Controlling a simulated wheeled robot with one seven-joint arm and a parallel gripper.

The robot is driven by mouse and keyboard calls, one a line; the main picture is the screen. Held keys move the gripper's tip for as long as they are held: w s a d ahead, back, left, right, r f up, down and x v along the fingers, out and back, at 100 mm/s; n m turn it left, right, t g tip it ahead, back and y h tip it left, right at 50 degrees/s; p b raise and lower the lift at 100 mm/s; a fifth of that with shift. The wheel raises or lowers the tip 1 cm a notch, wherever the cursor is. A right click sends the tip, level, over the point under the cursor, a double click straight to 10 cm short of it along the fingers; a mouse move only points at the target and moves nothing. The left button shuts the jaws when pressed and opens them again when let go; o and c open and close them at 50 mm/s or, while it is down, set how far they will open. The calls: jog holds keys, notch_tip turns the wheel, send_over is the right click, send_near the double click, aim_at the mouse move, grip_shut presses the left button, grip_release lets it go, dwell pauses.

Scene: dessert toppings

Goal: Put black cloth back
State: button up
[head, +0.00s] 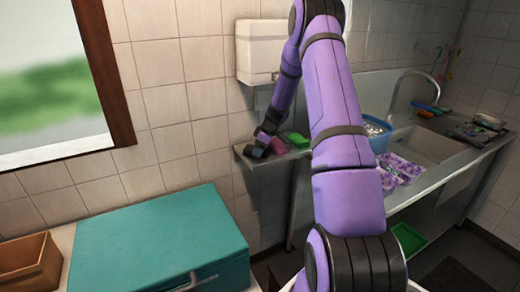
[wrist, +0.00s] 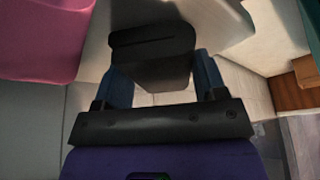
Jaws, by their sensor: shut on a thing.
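The black cloth (wrist: 153,42) shows as a dark folded block in the wrist view, between the two blue fingers of my gripper (wrist: 164,78). The gripper is shut on it. In the head view, my gripper (head: 263,140) is at the left end of the small wall shelf (head: 280,158), left of a pink cloth (head: 280,145). The black cloth looks small and dark there, and I cannot tell whether it touches the shelf. The pink cloth also fills the upper left of the wrist view (wrist: 40,35).
A green item (head: 299,139) lies right of the pink cloth on the shelf. A white dispenser (head: 262,52) hangs above. A sink counter (head: 430,178) with a blue bowl (head: 377,138) is right. A teal case (head: 155,235) and wooden box (head: 30,270) stand at the front left.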

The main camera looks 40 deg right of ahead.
jog(key=o, duration=1)
